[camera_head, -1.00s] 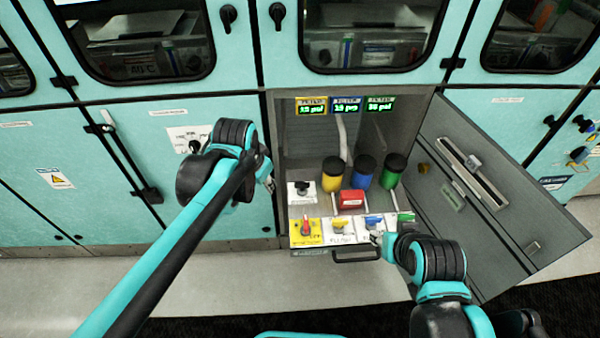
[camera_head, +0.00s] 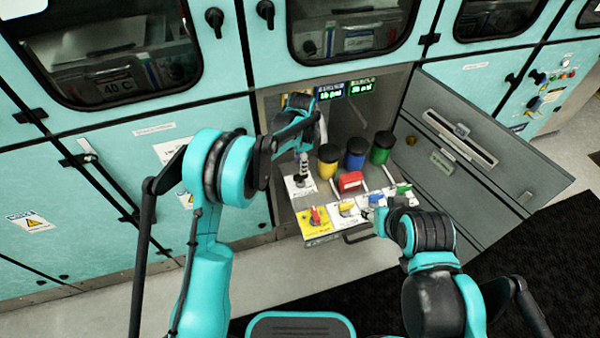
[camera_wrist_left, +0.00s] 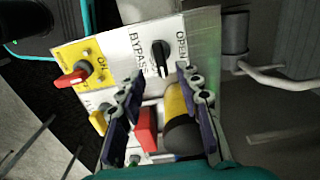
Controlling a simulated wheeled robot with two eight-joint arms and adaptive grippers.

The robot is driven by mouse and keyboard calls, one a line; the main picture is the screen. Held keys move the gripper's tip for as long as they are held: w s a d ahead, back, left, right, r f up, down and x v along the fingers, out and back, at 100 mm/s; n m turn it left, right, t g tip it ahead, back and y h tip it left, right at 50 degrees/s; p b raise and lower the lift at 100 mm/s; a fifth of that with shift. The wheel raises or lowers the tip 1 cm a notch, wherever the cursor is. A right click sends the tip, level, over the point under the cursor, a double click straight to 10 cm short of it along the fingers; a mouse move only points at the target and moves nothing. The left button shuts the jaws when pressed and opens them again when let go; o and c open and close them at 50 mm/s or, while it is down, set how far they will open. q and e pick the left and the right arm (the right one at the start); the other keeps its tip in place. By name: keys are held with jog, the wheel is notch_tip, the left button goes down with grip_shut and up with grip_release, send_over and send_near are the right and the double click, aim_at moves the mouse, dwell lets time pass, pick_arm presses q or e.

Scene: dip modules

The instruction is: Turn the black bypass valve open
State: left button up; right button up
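The black bypass valve (camera_wrist_left: 161,56) is a small knob on a white plate (camera_wrist_left: 203,40) marked BYPASS and OPEN, clear in the left wrist view. Its handle points toward the lower edge of that picture, while the OPEN label is to its right. My left gripper (camera_wrist_left: 158,76) is open and empty, its two fingertips on either side of the line to the knob; I see no contact. In the head view my left gripper (camera_head: 304,167) hangs over the white plate and partly hides the valve. My right gripper (camera_head: 377,217) is by the drawer handle; its fingers are unclear.
A red switch on a yellow plate (camera_head: 304,227) and further coloured valves stand along the front. Yellow (camera_head: 328,160), blue (camera_head: 355,153) and green (camera_head: 382,147) canisters and a red block (camera_head: 350,181) are close behind. The open cabinet door (camera_head: 490,145) is at the right.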

aim_at(301, 179)
pick_arm(q)
notch_tip(301, 179, down, 6)
jog(key=shift+r+b, duration=0.1)
jog(key=shift+b, duration=0.75)
grip_shut()
